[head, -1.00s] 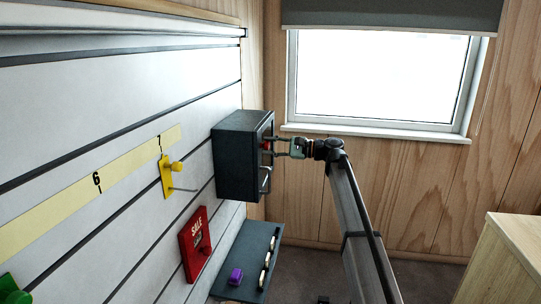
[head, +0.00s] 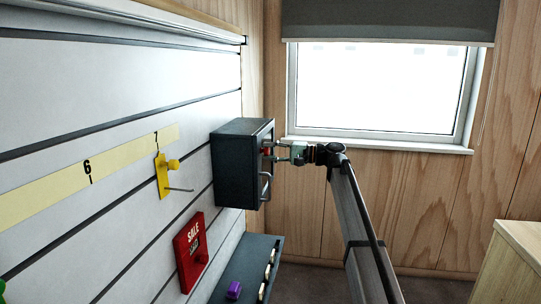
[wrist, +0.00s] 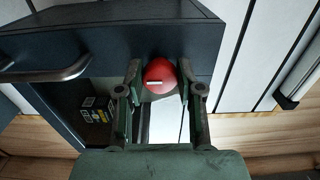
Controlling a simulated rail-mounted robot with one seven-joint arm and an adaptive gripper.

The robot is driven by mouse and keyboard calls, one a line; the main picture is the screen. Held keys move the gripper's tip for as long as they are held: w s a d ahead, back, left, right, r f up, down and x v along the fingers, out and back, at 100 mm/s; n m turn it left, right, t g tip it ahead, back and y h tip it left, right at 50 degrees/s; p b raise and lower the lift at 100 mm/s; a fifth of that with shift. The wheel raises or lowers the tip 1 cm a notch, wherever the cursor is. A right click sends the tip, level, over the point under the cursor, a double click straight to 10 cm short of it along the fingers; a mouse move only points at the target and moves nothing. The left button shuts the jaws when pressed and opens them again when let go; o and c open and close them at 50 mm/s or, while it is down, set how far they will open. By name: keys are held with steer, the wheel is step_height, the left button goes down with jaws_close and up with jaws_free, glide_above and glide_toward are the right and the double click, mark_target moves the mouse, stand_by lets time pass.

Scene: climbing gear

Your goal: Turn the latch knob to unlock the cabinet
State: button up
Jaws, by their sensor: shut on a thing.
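The dark blue-grey cabinet (head: 238,168) is mounted on the slatted wall in the head view. Its red latch knob (wrist: 160,75) shows in the wrist view between my fingertips, with a short white mark lying nearly level. In the head view the knob (head: 266,151) is a small red spot on the cabinet front. My gripper (wrist: 158,82) is shut on the knob, one finger on each side; it also shows in the head view (head: 274,151). The cabinet's metal bar handle (head: 265,187) is below the knob in the head view and at left in the wrist view (wrist: 50,74).
A labelled box (wrist: 97,108) shows within the cabinet front. A yellow hook (head: 163,174), a red sale sign (head: 191,250) and a dark shelf (head: 250,262) with small items are on the wall. A wooden cabinet (head: 510,265) stands at right.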

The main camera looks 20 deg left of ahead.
stand_by(0.3)
steer(key=o, duration=1.1)
steer(key=d, duration=0.4)
steer(key=w+d, duration=0.1)
steer(key=d, duration=0.3)
steer(key=w+d, duration=0.1)
steer(key=d, duration=0.2)
steer(key=shift+d, duration=0.4)
